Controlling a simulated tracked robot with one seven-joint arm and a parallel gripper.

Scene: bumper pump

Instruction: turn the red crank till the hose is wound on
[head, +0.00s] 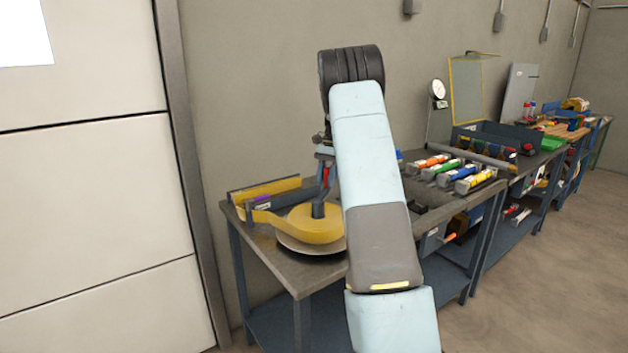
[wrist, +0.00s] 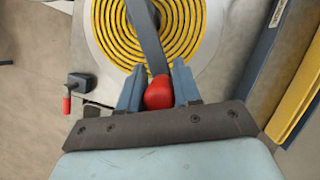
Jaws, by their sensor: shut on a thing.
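The yellow hose (head: 312,224) lies coiled flat in a spiral on a round grey plate (head: 300,247) at the near end of the bench. In the wrist view the coil (wrist: 186,58) fills the top middle, with a dark crank arm (wrist: 148,38) crossing it. The red crank knob (wrist: 159,92) sits at the end of that arm, between the fingers of my gripper (wrist: 158,90). My gripper is shut on the knob. In the head view my arm hides most of the gripper and knob.
A yellow strip (head: 265,189) stands along a dark guide behind the coil. A small red-handled part (wrist: 67,104) lies left of the plate in the wrist view. Several coloured tools (head: 455,172) lie farther right on the bench (head: 283,273). The wall is close behind.

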